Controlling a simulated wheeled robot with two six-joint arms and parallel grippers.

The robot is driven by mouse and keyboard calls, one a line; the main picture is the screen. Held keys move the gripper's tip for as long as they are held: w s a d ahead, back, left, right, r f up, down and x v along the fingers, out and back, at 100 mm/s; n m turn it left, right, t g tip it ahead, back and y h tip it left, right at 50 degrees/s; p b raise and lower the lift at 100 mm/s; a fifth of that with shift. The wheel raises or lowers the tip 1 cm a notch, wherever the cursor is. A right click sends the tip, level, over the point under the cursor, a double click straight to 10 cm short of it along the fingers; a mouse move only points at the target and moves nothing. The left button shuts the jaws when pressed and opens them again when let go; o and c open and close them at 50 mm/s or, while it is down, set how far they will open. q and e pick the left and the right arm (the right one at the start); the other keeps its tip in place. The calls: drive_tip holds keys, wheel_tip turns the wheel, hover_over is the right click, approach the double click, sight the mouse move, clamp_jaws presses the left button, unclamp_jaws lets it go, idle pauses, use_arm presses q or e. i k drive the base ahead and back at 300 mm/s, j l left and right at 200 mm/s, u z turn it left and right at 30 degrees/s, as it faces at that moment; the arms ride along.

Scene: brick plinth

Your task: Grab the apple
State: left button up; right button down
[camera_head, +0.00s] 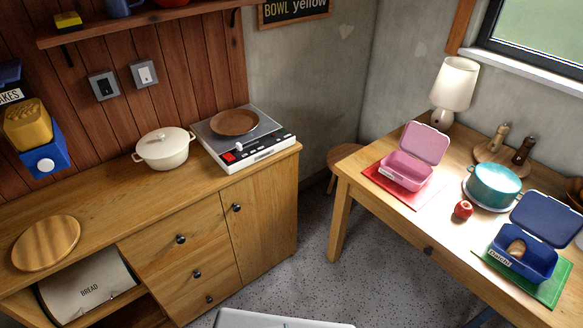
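A red apple (463,209) sits on the wooden table (408,221) at the right. It lies between a pink lunch box and a blue lunch box, just in front of a teal pot. Nothing covers the apple. Neither of my grippers shows in the head view.
The open pink lunch box (408,172) stands on a red mat (378,178). The open blue lunch box (520,262) on a green mat (553,293) holds a brown item. The teal pot (494,186) is close behind the apple. A cabinet (270,205) stands left; speckled floor (318,262) lies between.

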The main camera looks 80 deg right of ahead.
sight(464, 210)
drive_tip(key=z, duration=4.15)
drive_tip(key=i+j+z, duration=0.2)
drive_tip(key=i+z, duration=0.25)
drive_tip(key=i+j+z, duration=0.15)
drive_tip(key=j+z, duration=0.3)
drive_tip(key=i+j+z, duration=0.25)
drive_tip(key=z, duration=0.2)
